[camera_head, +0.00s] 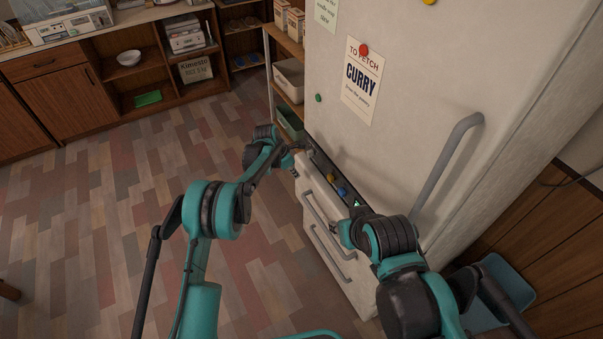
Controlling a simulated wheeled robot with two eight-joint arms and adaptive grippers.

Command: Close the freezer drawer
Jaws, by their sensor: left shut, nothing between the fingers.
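The freezer drawer (316,198) is in the lower part of the white fridge (420,90). It stands partly pulled out, with a dark gap along its top where small yellow and blue items (336,185) show. Its front has a grey bar handle (316,212), and a second bar handle sits lower (335,250). My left gripper (294,148) is shut and empty at the drawer's far top corner; I cannot tell whether it touches. My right gripper (337,231) is by the front of the drawers near the handles, its fingers mostly hidden by its arm.
An open shelf (283,80) with bins stands just beyond the fridge. Wooden cabinets (70,100) with a bowl and boxes line the back left. A blue bin (507,283) stands at the lower right. The wood floor at left is clear.

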